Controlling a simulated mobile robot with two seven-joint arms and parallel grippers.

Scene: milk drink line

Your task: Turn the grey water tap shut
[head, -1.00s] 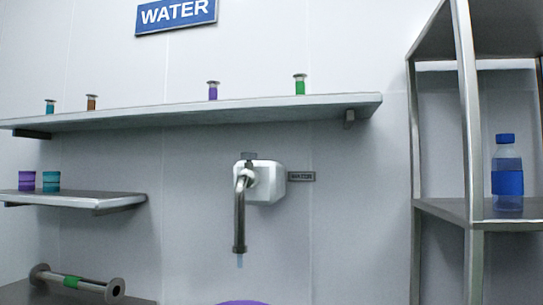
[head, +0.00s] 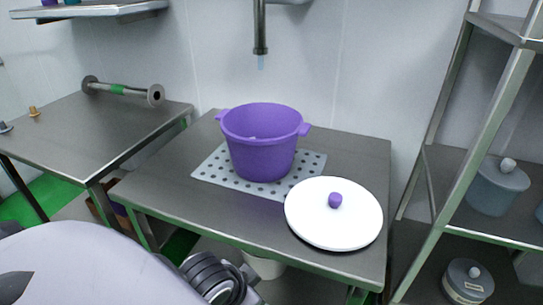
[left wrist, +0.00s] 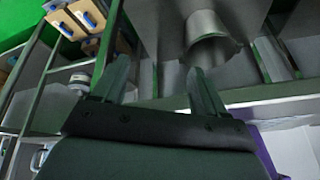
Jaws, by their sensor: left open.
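The tap's grey spout (head: 260,28) hangs down at the top of the head view, and the tap's body and handle are cut off above. A short pale-blue bit (head: 261,62) shows just under the spout's mouth. It hangs above a purple pot (head: 262,150) standing on a perforated plate. My left gripper (left wrist: 162,82) shows in the left wrist view with its two fingers apart and nothing between them. I cannot tell how it stands to the tap. My right gripper is in neither current view.
A white lid with a purple knob (head: 325,222) lies on the metal table (head: 165,208), right of the pot. A side table (head: 75,135) bears a metal spool-like piece (head: 122,90). A metal rack (head: 462,150) with grey lidded pots stands right.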

